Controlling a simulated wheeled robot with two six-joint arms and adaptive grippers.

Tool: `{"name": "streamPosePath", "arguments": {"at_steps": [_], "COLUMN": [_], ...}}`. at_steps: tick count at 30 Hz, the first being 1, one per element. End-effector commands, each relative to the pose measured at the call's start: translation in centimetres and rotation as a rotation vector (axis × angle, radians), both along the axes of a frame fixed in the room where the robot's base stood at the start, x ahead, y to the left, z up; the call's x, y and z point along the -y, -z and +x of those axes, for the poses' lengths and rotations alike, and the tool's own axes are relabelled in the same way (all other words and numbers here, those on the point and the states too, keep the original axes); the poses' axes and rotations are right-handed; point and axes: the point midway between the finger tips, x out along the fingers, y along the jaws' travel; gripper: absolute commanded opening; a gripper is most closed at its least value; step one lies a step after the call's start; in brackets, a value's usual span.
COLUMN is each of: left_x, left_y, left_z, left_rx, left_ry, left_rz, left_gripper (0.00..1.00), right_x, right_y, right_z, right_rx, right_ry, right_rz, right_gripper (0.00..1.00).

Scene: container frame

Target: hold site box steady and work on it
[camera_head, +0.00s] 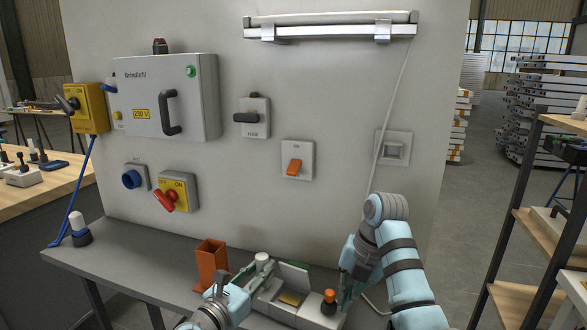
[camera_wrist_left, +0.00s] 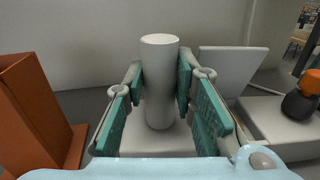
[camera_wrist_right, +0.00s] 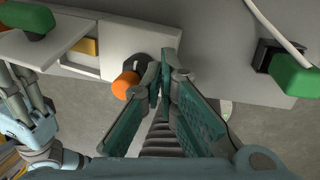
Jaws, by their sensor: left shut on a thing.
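The site box (camera_head: 275,312) is a pale grey box on the bench with its lid (camera_head: 293,276) raised. A yellow piece (camera_head: 291,299) shows inside it. A white upright post (camera_wrist_left: 159,85) stands at its left end. My left gripper (camera_wrist_left: 159,75) is shut on this post, one finger on each side. An orange-topped black knob (camera_head: 329,302) stands at the box's right end. My right gripper (camera_wrist_right: 166,72) is beside the knob, its fingertips drawn together with nothing seen between them. The knob's orange top (camera_wrist_right: 125,85) lies just left of those fingers in the right wrist view.
An orange open-topped holder (camera_head: 211,262) stands left of the box. A green-handled item (camera_wrist_right: 292,73) lies on the bench right of my right gripper. A white cable (camera_head: 388,115) hangs down the panel (camera_head: 240,185). The bench's left part (camera_head: 130,250) is mostly clear.

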Motion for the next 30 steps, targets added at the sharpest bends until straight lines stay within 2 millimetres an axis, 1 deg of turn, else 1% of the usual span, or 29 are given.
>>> {"name": "streamPosePath", "arguments": {"at_steps": [1,3,5,17,20,27,30], "left_x": [0.1,0.1,0.1,-0.1,-0.7,-3.0,-3.6], "left_y": [0.0,0.0,0.0,0.0,0.0,0.1,0.0], "left_z": [0.0,0.0,0.0,-0.2,-1.1,-5.3,-6.4], "left_rx": [-0.001,0.0,0.0,0.0,0.001,0.0,0.0], "left_ry": [0.003,0.003,0.002,0.001,0.0,0.0,0.001], "left_rz": [-0.003,-0.002,-0.002,-0.001,0.0,0.002,0.001], "left_gripper": [0.28,0.39,0.48,0.48,0.48,0.48,0.48], "right_x": [-0.2,-0.2,-0.1,-0.1,-0.1,0.0,0.0], "right_y": [0.0,0.0,0.0,0.0,0.0,0.0,0.0], "right_z": [0.0,0.0,0.0,0.0,0.0,0.0,0.0], "right_rx": [0.0,0.0,-0.001,0.0,0.001,0.0,0.0], "right_ry": [-0.003,-0.002,-0.002,-0.001,-0.001,-0.001,-0.001], "right_rz": [0.003,0.003,0.002,0.001,0.001,0.001,0.001], "right_gripper": [0.0,0.0,0.0,0.0,0.0,0.0,0.0]}}
